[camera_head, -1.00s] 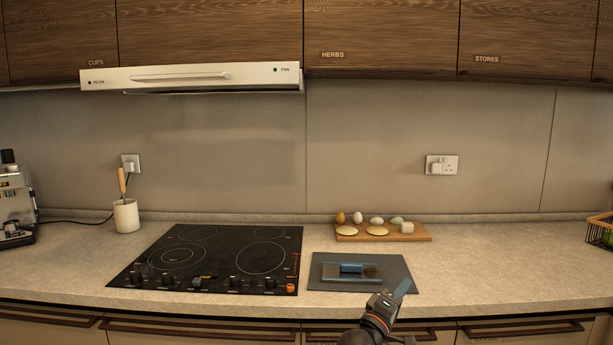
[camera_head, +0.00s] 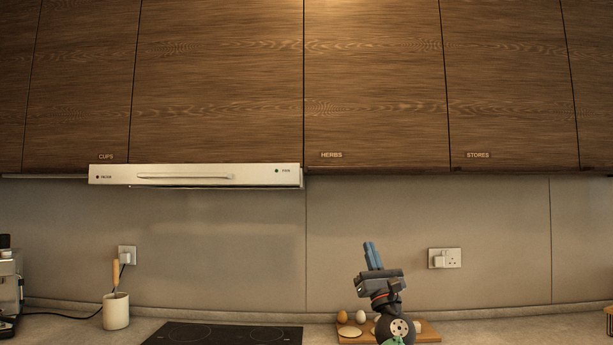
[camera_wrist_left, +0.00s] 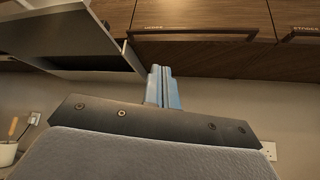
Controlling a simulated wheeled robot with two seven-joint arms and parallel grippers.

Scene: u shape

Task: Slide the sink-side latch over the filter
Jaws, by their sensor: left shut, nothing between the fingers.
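The range hood (camera_head: 240,176) hangs under the wall cabinets at the left of the head view. The head view sees its pale front with a long handle; its underside, the filter and the latches are hidden there. In the left wrist view the hood (camera_wrist_left: 80,40) fills the upper left as a dark panel with a pale edge. I cannot make out a latch on it. My left gripper (camera_head: 369,246) points up in front of the backsplash, right of the hood and below it. Its blue fingers (camera_wrist_left: 163,88) are shut and empty. My right gripper is not in view.
Wooden cabinets (camera_head: 375,90) run above the hood. On the counter are a black cooktop (camera_head: 225,334), a utensil pot (camera_head: 116,311) and a wooden board (camera_head: 428,333) with eggs behind my left arm. A socket (camera_head: 445,258) is on the wall. The space below the hood is free.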

